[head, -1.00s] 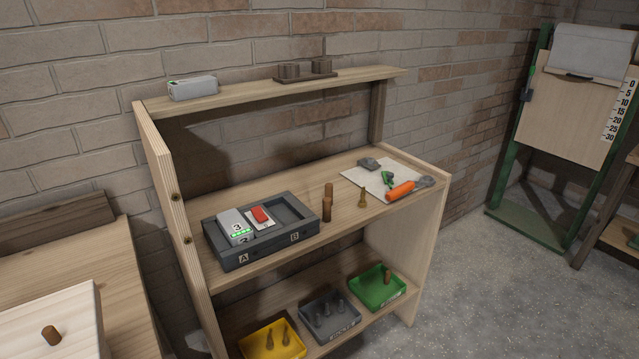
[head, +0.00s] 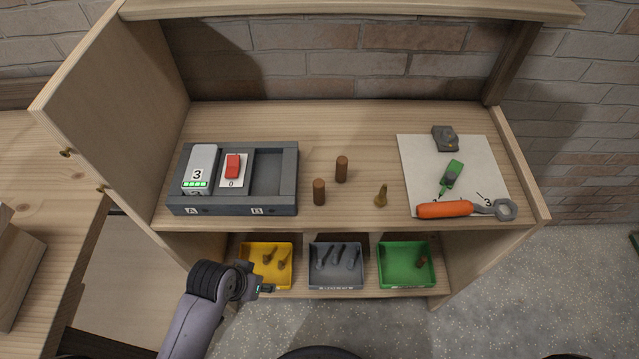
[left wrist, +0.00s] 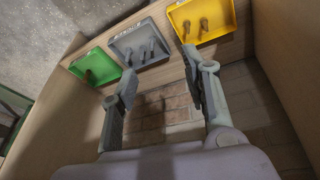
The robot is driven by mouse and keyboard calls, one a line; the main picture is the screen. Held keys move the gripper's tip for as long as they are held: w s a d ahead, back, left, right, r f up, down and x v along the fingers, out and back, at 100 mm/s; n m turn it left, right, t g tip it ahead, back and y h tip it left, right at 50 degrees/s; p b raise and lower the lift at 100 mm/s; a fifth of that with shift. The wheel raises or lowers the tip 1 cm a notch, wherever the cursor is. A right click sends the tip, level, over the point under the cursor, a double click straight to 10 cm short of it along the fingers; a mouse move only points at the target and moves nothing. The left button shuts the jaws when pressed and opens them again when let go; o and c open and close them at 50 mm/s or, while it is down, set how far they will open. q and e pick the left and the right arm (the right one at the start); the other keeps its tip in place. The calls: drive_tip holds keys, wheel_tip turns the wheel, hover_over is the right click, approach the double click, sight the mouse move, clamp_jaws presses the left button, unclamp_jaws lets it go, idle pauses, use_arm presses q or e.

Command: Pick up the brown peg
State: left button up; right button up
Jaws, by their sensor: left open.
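Two brown pegs stand upright on the middle shelf, a nearer peg (head: 319,191) and a farther peg (head: 341,168), just right of the grey A/B tray. Another brown peg (head: 421,262) is in the green bin (head: 392,283) on the lower shelf; it also shows in the left wrist view (left wrist: 88,75). My left gripper (head: 266,288) is low at the front edge of the lower shelf, by the yellow bin. In the left wrist view its fingers (left wrist: 158,72) are spread with nothing between them. My right gripper is not in view.
The grey A/B tray (head: 235,209) holds a grey block marked 3 and a red switch. A brass peg (head: 381,196) stands to the right. White paper (head: 415,160) bears an orange-handled tool (head: 445,209). Yellow (head: 246,248) and grey (head: 335,284) bins hold pegs below.

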use_arm(q)
drive_tip(key=w+d+r+m+h+p, duration=0.1)
drive_tip(key=d+r, duration=0.1)
drive_tip(key=r, duration=0.5)
drive_tip(key=d+r+m+h+p, duration=0.1)
drive_tip(key=d+r, duration=0.2)
drive_tip(key=r, duration=0.4)
wheel_tip(320, 180, up, 19)
drive_tip(key=m+g+y, duration=0.3)
drive_tip(key=m+y, duration=0.1)
drive_tip(key=m, duration=0.8)
hover_over(319, 194)
drive_tip(key=w, duration=0.1)
wheel_tip(319, 194, down, 11)
drive_tip(key=shift+r+p, duration=0.1)
drive_tip(key=shift+p, duration=0.8)
wheel_tip(319, 194, down, 5)
drive_tip(key=shift+w+f+p, duration=0.1)
drive_tip(key=shift+f+p, duration=0.05)
drive_tip(key=shift+p, duration=0.65)
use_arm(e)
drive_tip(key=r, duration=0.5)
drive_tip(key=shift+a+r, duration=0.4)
use_arm(q)
drive_tip(key=shift+c, duration=0.5)
